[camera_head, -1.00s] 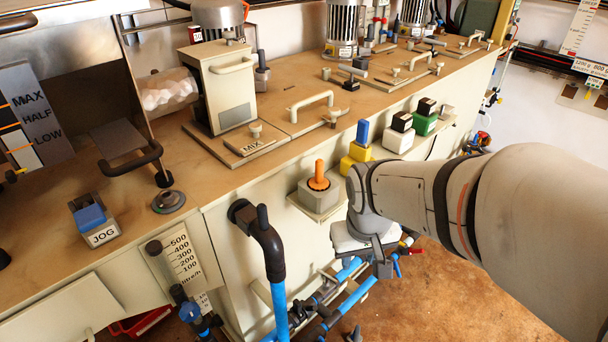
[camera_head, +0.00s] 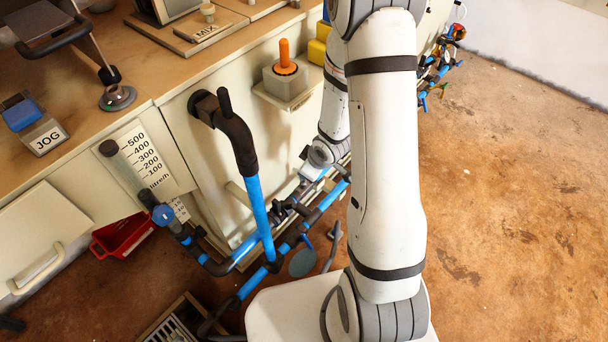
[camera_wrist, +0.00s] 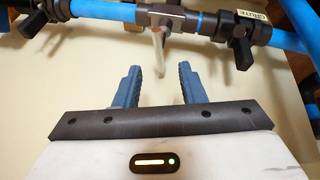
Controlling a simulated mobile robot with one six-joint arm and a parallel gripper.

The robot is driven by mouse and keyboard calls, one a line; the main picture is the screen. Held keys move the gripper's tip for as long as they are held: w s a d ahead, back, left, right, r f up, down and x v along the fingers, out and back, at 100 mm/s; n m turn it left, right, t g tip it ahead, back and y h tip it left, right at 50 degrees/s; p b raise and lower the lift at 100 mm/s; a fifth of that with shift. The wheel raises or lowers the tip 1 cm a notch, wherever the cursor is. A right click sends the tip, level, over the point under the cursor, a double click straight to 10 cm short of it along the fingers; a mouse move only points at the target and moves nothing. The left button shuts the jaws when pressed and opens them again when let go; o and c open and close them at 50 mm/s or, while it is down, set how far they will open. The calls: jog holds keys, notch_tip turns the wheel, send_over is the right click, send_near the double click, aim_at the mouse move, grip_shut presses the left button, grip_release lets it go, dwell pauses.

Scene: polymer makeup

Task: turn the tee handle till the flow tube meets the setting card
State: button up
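My gripper (camera_wrist: 160,82) is open and empty in the wrist view, its two blue-grey fingers apart. Just beyond them, a pale stem (camera_wrist: 158,48) hangs from a grey metal fitting on the blue pipe; it looks like the tee handle. It lines up between the fingers, and no contact shows. The flow tube (camera_head: 131,174), black-capped, slants in front of a white scale card (camera_head: 149,158) marked 100 to 500. The tube's level and a separate setting card cannot be made out.
Blue pipes (camera_head: 260,215) with black fittings run low along the cream cabinet. A dark knob (camera_wrist: 241,50) sits right of the stem in the wrist view. A red tray (camera_head: 124,233) and a floor grate (camera_head: 172,330) lie at left. The floor at right is clear.

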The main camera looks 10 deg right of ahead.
jog(key=b+x, duration=0.3)
jog(key=x, duration=0.5)
jog(key=shift+b, duration=0.35)
grip_shut()
